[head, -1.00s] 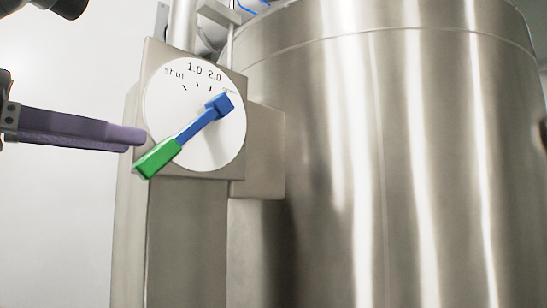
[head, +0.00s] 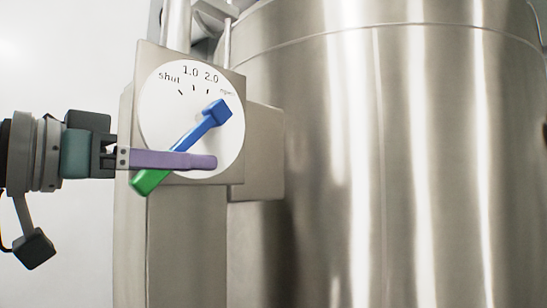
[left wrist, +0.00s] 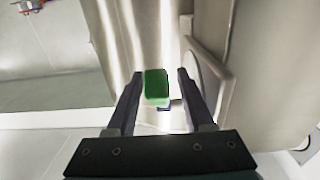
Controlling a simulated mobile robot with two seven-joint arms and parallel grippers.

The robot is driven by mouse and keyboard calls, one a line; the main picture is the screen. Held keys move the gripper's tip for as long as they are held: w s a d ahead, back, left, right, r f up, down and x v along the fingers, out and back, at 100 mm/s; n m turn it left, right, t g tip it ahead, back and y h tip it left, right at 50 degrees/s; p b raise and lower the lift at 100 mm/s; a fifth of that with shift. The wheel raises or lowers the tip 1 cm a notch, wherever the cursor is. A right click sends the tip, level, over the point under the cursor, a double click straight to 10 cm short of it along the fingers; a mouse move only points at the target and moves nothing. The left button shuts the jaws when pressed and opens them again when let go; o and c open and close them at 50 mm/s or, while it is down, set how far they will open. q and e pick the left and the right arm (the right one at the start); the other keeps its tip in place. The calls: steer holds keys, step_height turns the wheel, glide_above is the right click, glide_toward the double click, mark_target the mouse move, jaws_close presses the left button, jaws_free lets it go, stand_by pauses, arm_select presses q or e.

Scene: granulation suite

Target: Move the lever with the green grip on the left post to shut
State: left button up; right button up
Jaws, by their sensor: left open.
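The lever has a blue arm (head: 200,125) and a green grip (head: 149,181). It lies across a round white dial (head: 172,92) on the left post (head: 188,245). The blue end points up-right toward the "open" mark, and the green grip points down-left. "Shut" is at the dial's upper left. My left gripper (head: 212,162) reaches in from the left, its purple finger passing in front of the lever and dial. In the left wrist view the green grip (left wrist: 157,87) sits between the two fingers (left wrist: 158,80), with gaps visible on both sides. The left gripper is open.
A large steel vessel (head: 400,170) fills the right side, close to the post. A steel box (head: 262,150) sits between dial plate and vessel. Thin pipes (head: 178,25) rise above the dial. The space left of the post is clear apart from my arm.

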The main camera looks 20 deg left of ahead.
arm_select(q)
jaws_close()
stand_by(0.4)
stand_by(1.0)
